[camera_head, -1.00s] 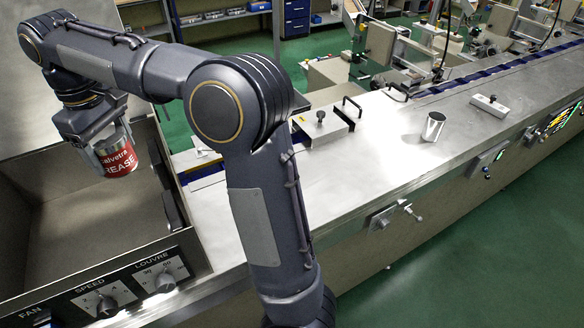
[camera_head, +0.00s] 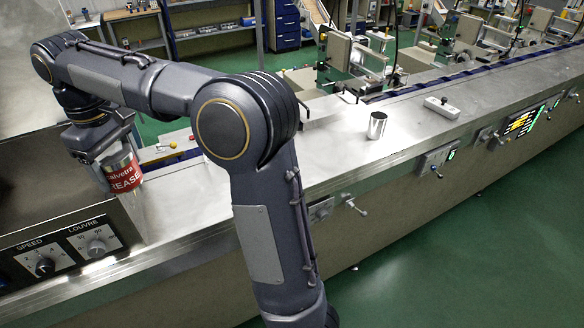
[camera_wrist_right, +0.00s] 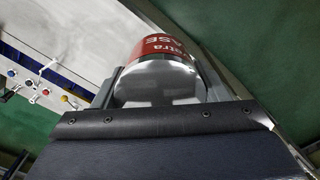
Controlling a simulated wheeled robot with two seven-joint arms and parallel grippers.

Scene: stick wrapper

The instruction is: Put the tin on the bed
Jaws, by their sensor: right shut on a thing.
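The red-labelled grease tin (camera_head: 125,177) is held by my right gripper (camera_head: 118,160) at the left of the head view. The tin also shows in the right wrist view (camera_wrist_right: 160,75), with its bare metal end toward the camera and the fingers on either side. In the head view it overlaps the right wall of the control box; I cannot tell its height above that. The bed (camera_head: 330,160) is the long pale metal top running from lower left to upper right. My left gripper is not in view.
A metal cup (camera_head: 376,125) stands on the bed right of my arm, and a white block (camera_head: 442,107) lies farther along. The box with dials (camera_head: 68,250) stands at the lower left. Clear bed surface lies around the cup. Small machines (camera_head: 350,60) line the far side.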

